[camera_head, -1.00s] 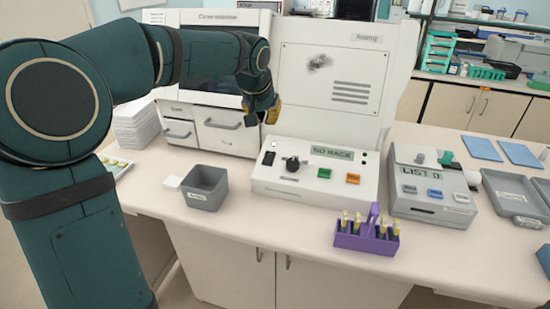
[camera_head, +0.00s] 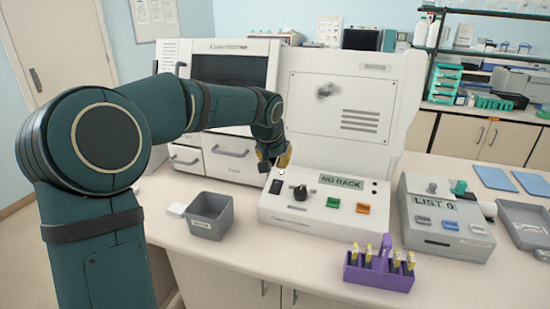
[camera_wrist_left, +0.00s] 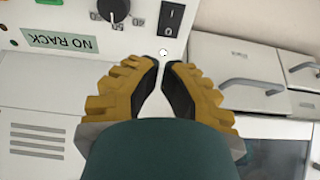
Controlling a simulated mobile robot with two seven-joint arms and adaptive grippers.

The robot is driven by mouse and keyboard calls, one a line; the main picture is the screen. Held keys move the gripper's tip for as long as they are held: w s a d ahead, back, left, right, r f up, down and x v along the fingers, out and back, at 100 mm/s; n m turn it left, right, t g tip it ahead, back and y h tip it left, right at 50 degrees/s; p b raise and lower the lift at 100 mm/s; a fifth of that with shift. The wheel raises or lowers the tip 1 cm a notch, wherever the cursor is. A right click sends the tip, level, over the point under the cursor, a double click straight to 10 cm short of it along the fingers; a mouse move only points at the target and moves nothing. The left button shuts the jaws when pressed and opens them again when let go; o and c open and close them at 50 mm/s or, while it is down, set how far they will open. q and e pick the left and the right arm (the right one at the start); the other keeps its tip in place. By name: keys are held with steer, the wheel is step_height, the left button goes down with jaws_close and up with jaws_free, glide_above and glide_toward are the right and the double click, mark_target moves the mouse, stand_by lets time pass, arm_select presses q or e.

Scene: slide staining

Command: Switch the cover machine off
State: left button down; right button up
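The cover machine is a white unit with a dark window (camera_head: 235,68) and a label above it that seems to begin with "Cover". Its taller right section (camera_head: 335,105) has a low control panel (camera_head: 312,212) in front, with a "NO RACK" display. A black rocker switch (camera_head: 276,186) sits at the panel's left end; in the wrist view it (camera_wrist_left: 171,18) lies just beyond my fingertips, apart from them. My left gripper (camera_head: 280,165) hangs just above and behind the switch. Its yellow fingers (camera_wrist_left: 161,62) are empty, tips nearly together. My right gripper is not in view.
A black knob (camera_head: 300,193), a green button (camera_head: 333,202) and an orange button (camera_head: 362,208) share the panel. A grey bin (camera_head: 211,222) stands left, a purple rack (camera_head: 375,275) in front, a "LIST 0" device (camera_head: 445,225) right.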

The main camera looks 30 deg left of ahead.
mark_target(280, 184)
arm_select(q)
steer(key=b+x, duration=0.1)
steer(key=x, duration=0.7)
steer(key=shift+w+f, duration=0.1)
steer(key=shift+f, duration=0.2)
steer(key=shift+w+f, duration=0.15)
steer(key=shift+f, duration=0.1)
steer(key=shift+w+f, duration=0.2)
steer(key=shift+f, duration=0.15)
steer(key=shift+s+b, duration=0.2)
steer(key=shift+b, duration=0.1)
steer(key=shift+s+d+r, duration=0.1)
steer(key=shift+s+r, duration=0.15)
steer(key=shift+s, duration=0.35)
